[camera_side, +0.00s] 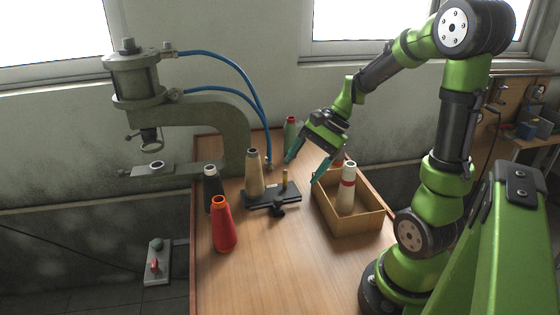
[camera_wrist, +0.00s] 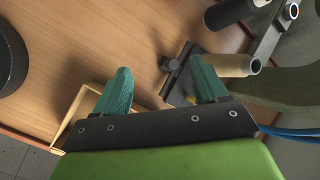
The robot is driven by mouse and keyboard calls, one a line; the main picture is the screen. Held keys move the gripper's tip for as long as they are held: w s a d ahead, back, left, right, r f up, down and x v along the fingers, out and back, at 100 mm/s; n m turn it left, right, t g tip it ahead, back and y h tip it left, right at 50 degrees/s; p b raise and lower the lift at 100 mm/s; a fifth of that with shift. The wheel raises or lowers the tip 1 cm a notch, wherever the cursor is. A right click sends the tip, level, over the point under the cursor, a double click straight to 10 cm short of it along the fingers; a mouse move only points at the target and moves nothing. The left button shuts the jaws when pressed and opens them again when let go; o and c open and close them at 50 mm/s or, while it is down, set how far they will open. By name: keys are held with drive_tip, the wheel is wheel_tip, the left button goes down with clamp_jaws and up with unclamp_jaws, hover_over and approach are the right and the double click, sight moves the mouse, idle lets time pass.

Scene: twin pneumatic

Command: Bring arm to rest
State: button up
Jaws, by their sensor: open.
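My gripper (camera_side: 303,172) hangs over the back of the wooden table, between the black fixture and the open wooden box. Its two teal fingers are spread apart with nothing between them. In the wrist view my gripper (camera_wrist: 160,68) is also open, with bare table and part of the fixture showing past the fingers. A beige cone (camera_side: 254,174) stands upright on the black fixture (camera_side: 272,197), left of my gripper; it also shows in the wrist view (camera_wrist: 232,65). A white cone with red bands (camera_side: 347,195) stands in the box (camera_side: 352,226).
A green cone (camera_side: 291,133) stands behind my gripper, close to the left finger. A black cone (camera_side: 211,188) and a red cone (camera_side: 223,228) stand at the table's left. A grey press (camera_side: 235,125) with blue hoses rises at the left. The table's front is clear.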

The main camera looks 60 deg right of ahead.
drive_tip(key=s+a+r+n+t+h, duration=0.1)
drive_tip(key=s+a+r+n, duration=0.1)
drive_tip(key=a+r+n, duration=0.2)
drive_tip(key=s+a+r+n+t+h, duration=0.2)
drive_tip(key=s+a+r+n, duration=0.1)
drive_tip(key=a+n, duration=0.6)
drive_tip(key=shift+a+r+n, duration=0.3)
drive_tip(key=shift+a+r, duration=0.05)
drive_tip(key=shift+r, duration=0.5)
